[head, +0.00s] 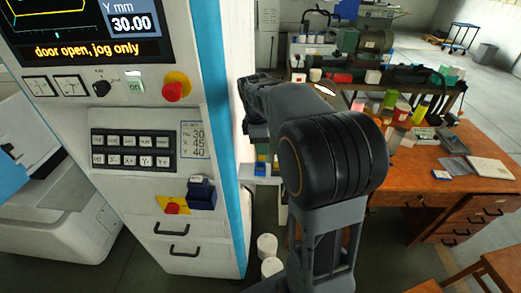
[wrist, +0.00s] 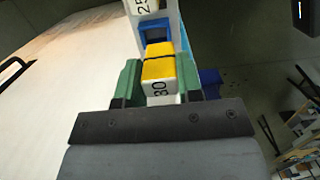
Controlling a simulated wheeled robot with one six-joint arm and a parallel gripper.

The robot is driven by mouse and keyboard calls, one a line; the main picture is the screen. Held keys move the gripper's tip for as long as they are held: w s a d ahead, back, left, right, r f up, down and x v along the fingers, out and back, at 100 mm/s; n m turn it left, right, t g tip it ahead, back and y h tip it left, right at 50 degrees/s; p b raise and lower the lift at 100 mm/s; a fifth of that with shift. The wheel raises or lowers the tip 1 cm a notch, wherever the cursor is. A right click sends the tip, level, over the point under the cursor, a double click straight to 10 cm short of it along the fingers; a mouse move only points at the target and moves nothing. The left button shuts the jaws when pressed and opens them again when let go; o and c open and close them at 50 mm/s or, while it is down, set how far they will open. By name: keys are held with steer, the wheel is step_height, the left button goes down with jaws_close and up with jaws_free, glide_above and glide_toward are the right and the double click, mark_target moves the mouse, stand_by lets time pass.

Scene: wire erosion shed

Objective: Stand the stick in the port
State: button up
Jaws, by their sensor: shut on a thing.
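In the wrist view my gripper (wrist: 160,85) shows its two green fingers, shut around a small yellow and white piece (wrist: 159,70), apparently the stick. Its near white face is marked 30, and a dark line crosses its yellow part. Just beyond it is a blue square frame (wrist: 157,30) on a white strip marked 25, possibly a port. I cannot tell whether the piece touches the strip. In the head view a small white ledge (head: 260,181) with blue and yellow parts sits beside the machine's blue edge. My arm largely hides the gripper and the stick there.
The machine cabinet (head: 130,205) stands close on the left, with buttons, a red knob (head: 175,87) and a dark blue box (head: 201,194). White cylinders (head: 267,246) stand low beside it. A cluttered wooden desk (head: 410,165) is at the right. Open floor shows behind.

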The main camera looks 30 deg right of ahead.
steer(key=shift+w+f, duration=0.55)
steer(key=shift+f, duration=0.1)
step_height(320, 180, down, 2)
steer(key=shift+w+f, duration=0.1)
steer(key=shift+f+p, duration=0.3)
steer(key=shift+f, duration=0.25)
steer(key=shift+f+b, duration=0.3)
steer(key=shift+f, duration=0.15)
steer(key=shift+f, duration=0.15)
steer(key=o, duration=0.9)
